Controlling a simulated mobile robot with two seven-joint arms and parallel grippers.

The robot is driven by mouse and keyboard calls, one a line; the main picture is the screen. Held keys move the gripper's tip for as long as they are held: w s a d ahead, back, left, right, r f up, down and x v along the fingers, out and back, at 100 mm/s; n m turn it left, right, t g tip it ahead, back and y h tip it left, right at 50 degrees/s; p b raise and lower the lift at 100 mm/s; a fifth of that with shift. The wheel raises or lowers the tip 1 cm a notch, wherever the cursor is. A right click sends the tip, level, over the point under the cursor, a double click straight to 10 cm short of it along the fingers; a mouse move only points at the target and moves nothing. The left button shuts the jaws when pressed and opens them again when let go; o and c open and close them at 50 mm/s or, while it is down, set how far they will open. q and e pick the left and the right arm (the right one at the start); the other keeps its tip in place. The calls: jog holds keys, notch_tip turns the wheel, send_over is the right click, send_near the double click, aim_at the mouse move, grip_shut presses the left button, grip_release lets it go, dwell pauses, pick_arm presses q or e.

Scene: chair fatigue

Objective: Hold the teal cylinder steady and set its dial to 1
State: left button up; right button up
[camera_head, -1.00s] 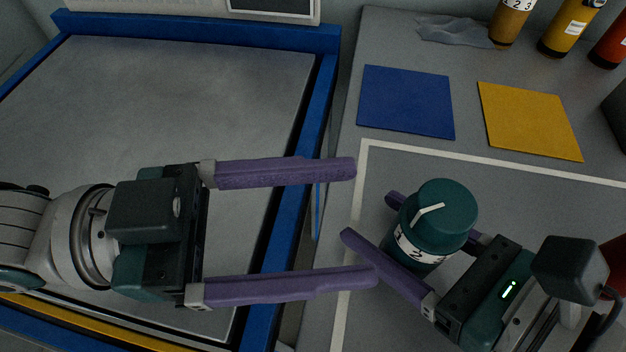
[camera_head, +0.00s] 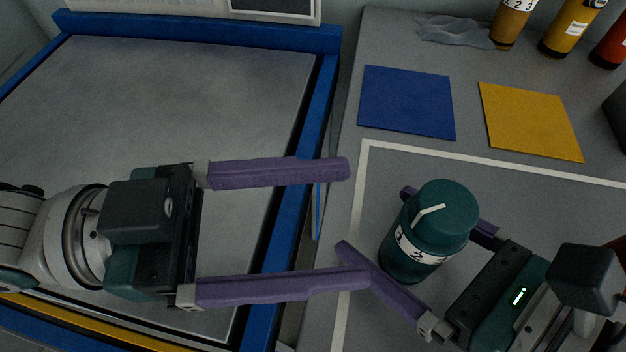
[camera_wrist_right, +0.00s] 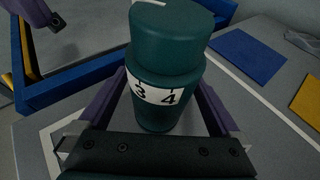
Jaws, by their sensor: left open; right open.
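The teal cylinder (camera_head: 408,262) stands upright on the grey table inside a white outline. Its teal dial cap (camera_head: 446,212) carries a pale pointer line, and a white number band runs below it. In the right wrist view the cylinder (camera_wrist_right: 160,118) shows 3 and 4 on the band. My right gripper (camera_head: 372,218) is open, with one purple finger on each side of the cylinder; contact cannot be told. My left gripper (camera_head: 358,224) is open and empty, left of the cylinder, its fingers pointing right toward it.
A blue square (camera_head: 406,102) and a yellow square (camera_head: 530,121) lie behind the cylinder. A blue-framed panel (camera_head: 328,100) lies left.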

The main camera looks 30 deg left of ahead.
jog(key=v, duration=1.1)
jog(key=shift+s+d, duration=0.1)
jog(key=shift+d, duration=0.05)
jog(key=shift+r, duration=0.1)
